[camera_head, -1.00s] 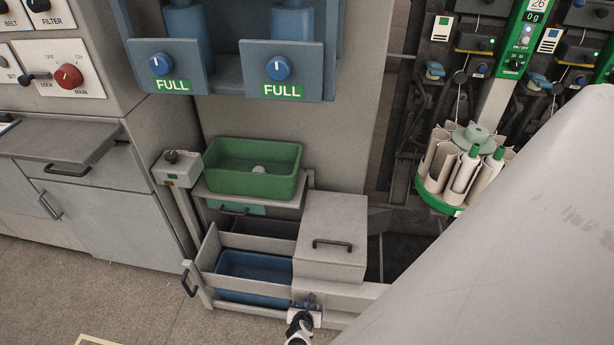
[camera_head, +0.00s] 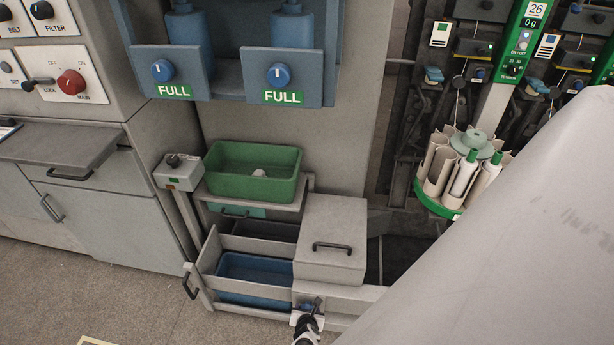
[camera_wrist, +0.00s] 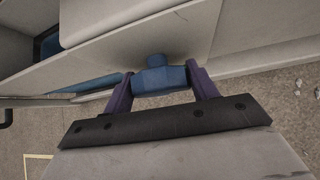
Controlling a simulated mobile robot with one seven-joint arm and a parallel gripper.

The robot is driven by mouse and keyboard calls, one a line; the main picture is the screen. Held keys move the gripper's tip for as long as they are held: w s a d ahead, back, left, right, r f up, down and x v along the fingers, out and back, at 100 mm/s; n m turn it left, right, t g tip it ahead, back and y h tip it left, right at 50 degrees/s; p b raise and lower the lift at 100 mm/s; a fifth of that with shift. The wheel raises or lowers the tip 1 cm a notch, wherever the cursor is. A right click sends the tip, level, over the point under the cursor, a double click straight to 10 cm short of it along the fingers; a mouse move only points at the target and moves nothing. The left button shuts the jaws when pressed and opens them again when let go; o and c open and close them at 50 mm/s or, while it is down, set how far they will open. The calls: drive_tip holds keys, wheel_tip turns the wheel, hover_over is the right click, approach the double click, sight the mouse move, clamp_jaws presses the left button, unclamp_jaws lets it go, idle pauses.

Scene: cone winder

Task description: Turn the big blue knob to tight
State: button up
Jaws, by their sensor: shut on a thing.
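A blue knob (camera_wrist: 160,78) sits on the grey front panel of the low drawer unit. My gripper (camera_wrist: 162,84) has its two purple fingers on either side of the knob, shut on it. In the head view the knob (camera_head: 307,304) is small and partly hidden by my gripper (camera_head: 307,312), at the unit's lower front. No tight mark on the panel can be read in either view.
A grey lidded box (camera_head: 331,235) stands just above the knob. An open drawer with a blue bin (camera_head: 250,272) is to its left, below a green tray (camera_head: 252,172). Two smaller blue dials (camera_head: 162,71) marked FULL are higher up.

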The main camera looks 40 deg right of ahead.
drive_tip(key=shift+s+d+f+m+t+y+b, duration=0.1)
drive_tip(key=shift+d+m+t+y+b, duration=0.05)
drive_tip(key=shift+m+t+y+b, duration=0.35)
drive_tip(key=shift+s+d+f+m+t+y+b, duration=0.1)
drive_tip(key=shift+m+t+y+b, duration=0.2)
drive_tip(key=shift+t, duration=0.3)
drive_tip(key=m+t+b, duration=0.1)
drive_tip(key=b, duration=0.1)
drive_tip(key=m+t+y+b, duration=0.1)
drive_tip(key=t+b, duration=0.1)
drive_tip(key=shift+f+y, duration=0.2)
drive_tip(key=shift+y, duration=0.1)
drive_tip(key=m+t+y+b, duration=0.1)
drive_tip(key=m+t+b, duration=0.1)
drive_tip(key=b, duration=0.3)
drive_tip(key=shift+f+t, duration=0.1)
drive_tip(key=shift+t, duration=0.3)
drive_tip(key=m+t+b, duration=0.1)
drive_tip(key=b, duration=0.2)
drive_tip(key=shift+t+y, duration=0.3)
drive_tip(key=shift+t, duration=0.1)
drive_tip(key=shift+m+b, duration=0.35)
drive_tip(key=shift+m, duration=0.05)
drive_tip(key=shift+r+t, duration=0.25)
drive_tip(key=shift+t, duration=0.05)
drive_tip(key=o, duration=1)
